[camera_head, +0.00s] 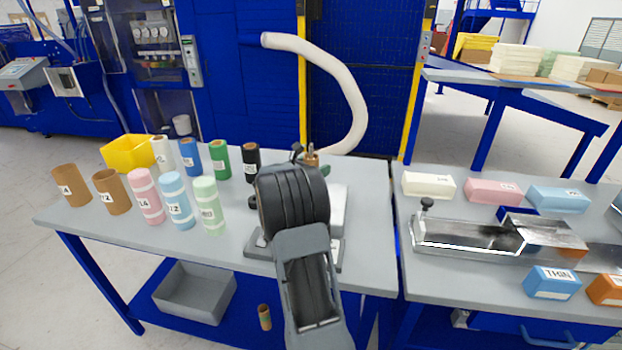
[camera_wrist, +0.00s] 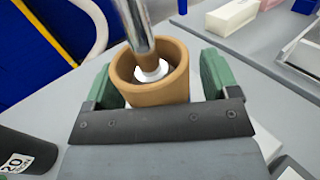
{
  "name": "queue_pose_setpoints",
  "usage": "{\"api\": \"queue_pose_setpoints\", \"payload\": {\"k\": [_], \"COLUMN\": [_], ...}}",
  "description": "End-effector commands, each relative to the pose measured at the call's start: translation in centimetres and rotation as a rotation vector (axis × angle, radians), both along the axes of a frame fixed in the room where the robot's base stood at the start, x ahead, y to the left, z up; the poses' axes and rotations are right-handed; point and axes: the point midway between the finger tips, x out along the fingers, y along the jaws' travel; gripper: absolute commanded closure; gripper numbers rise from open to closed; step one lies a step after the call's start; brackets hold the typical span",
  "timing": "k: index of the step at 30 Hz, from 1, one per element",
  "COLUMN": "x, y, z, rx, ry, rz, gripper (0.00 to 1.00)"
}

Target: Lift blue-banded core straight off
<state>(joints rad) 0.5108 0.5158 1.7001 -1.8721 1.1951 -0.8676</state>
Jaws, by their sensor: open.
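In the wrist view a brown, open-topped core (camera_wrist: 152,92) stands between the two green finger pads of my gripper (camera_wrist: 158,84). The pads are apart, one on each side of the core; I cannot tell whether they touch it. A shiny metal rod (camera_wrist: 137,25) runs into the core's mouth, with a white ring (camera_wrist: 151,71) around its end inside. No blue band shows on the visible part of this core; its lower part is hidden by my gripper. In the head view my arm hides most of this spot, and only a small brownish top (camera_head: 311,158) shows.
Several rolls stand left on the grey table, including a light blue banded one (camera_head: 176,202), a blue one (camera_head: 190,156) and a black one (camera_head: 252,162). A yellow bin (camera_head: 128,153) is behind them. A metal fixture (camera_head: 465,236) and foam blocks occupy the right table.

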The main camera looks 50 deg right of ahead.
Motion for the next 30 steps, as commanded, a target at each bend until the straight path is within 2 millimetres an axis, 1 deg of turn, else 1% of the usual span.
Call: {"api": "queue_pose_setpoints", "payload": {"k": [4,18,21,30], "x": [0.01,0.01,0.01,0.01], "y": [0.03,0.05,0.05,0.05], "z": [-0.02,-0.03,-0.01,0.21], "rx": [0.000,0.000,0.000,0.000], "ry": [0.000,0.000,0.000,-0.001], "rz": [0.000,0.000,0.000,0.000], "gripper": [0.19,0.64,0.72,0.72]}}
